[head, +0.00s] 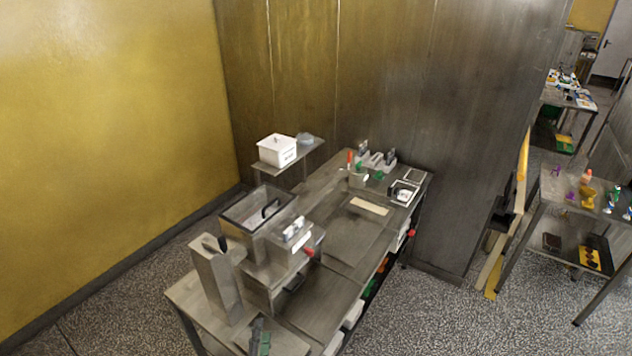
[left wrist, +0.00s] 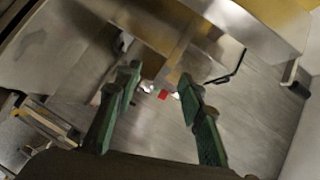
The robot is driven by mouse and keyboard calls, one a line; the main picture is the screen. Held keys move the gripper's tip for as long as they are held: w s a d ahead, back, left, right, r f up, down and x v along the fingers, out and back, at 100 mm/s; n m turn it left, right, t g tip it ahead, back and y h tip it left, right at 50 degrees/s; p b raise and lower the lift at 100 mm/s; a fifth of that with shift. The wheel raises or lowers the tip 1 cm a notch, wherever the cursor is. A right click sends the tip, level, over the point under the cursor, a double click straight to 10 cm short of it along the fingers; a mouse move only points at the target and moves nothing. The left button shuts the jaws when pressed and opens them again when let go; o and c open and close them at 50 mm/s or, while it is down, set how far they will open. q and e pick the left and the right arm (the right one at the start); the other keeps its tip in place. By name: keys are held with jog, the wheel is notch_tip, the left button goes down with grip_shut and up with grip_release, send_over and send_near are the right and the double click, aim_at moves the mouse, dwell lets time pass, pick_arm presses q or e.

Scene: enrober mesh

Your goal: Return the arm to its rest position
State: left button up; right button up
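My left gripper (head: 260,336) shows small at the bottom of the head view, over the near end of the steel table. In the left wrist view its two green fingers (left wrist: 158,82) stand apart with nothing between them, so it is open and empty. A steel machine (head: 268,275) with a red button (head: 308,251) stands on the table just beyond the gripper. In the left wrist view steel surfaces and a small red part (left wrist: 163,95) lie beyond the fingertips, apart from them. My right gripper is not in view.
A tall steel box (head: 216,285) and a glass-lidded tank (head: 258,212) stand by the machine. A white container (head: 277,150) sits on a side shelf. Small items (head: 373,162) and a scale (head: 403,192) are at the table's far end. The table's middle (head: 352,236) is mostly clear.

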pick_arm(q)
jog(key=s+a+f+n+g+y, duration=0.1)
jog(key=s+a+f+n+g, duration=0.2)
jog(key=s+a+f+n, duration=0.35)
jog(key=s+a+f+n+g+y, duration=0.2)
jog(key=s+a+f+n+g, duration=0.15)
jog(key=a, duration=0.65)
jog(key=s+a+f+n+g+h, duration=0.1)
jog(key=s+a+f+n+g, duration=0.15)
jog(key=s, duration=0.55)
jog(key=s+a+f+n+g+h, duration=0.1)
jog(key=s+f+n+g+h, duration=0.2)
jog(key=s, duration=0.5)
notch_tip(320, 180, down, 31)
jog(key=m+g+b, duration=0.2)
jog(key=b, duration=0.1)
jog(key=s+d+f+g+b, duration=0.1)
jog(key=s+f+b, duration=0.1)
jog(key=s+f, duration=1.8)
notch_tip(320, 180, down, 3)
jog(key=shift+s+r+y, duration=0.15)
jog(key=shift+s+y, duration=0.15)
jog(key=shift+s, duration=0.05)
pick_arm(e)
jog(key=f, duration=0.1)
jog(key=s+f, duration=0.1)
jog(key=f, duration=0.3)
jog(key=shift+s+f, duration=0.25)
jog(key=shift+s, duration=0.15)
